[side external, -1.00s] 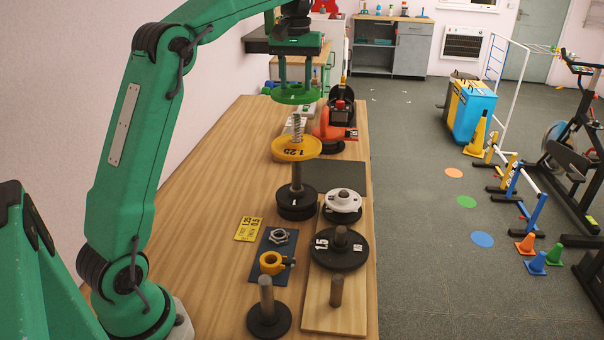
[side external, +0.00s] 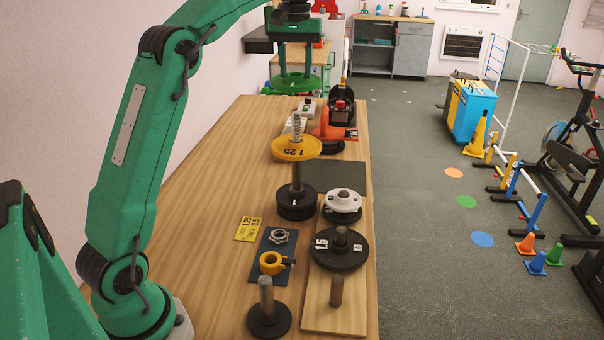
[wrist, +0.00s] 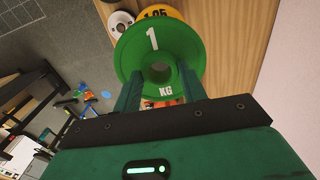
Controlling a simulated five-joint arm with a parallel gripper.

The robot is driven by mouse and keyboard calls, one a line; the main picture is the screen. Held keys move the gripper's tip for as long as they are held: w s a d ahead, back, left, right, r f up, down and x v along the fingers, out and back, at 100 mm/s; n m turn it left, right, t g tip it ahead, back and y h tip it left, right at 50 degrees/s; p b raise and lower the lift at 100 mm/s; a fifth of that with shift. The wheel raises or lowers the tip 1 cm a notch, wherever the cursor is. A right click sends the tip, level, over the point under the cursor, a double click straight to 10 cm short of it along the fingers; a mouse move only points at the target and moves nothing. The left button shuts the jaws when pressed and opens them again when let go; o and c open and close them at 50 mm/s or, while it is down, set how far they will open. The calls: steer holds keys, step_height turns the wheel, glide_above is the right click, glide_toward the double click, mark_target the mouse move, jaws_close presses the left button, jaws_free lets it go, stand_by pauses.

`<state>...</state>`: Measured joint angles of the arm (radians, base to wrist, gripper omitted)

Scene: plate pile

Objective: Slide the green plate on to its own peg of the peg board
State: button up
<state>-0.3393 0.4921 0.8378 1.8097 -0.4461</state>
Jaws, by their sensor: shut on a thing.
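The green plate (side external: 297,87) is held level in the air by my gripper (side external: 296,74), above and behind the tall post. The wooden peg board (side external: 325,322) lies at the table's right edge. Its front peg (side external: 337,288) is bare. A black plate (side external: 345,258) and a white plate (side external: 342,203) sit on it further back.
A short post on a round foot (side external: 267,310) stands left of the board. A nut and a yellow collar (side external: 270,263) lie on a dark mat.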

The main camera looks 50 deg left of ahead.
steer(key=shift+r, duration=1.2)
steer(key=m, duration=0.3)
glide_above(342, 227)
step_height(342, 227, down, 19)
steer(key=shift+f, duration=0.2)
steer(key=shift+f, duration=0.15)
steer(key=shift+f, duration=3.3)
steer(key=shift+f, duration=2.05)
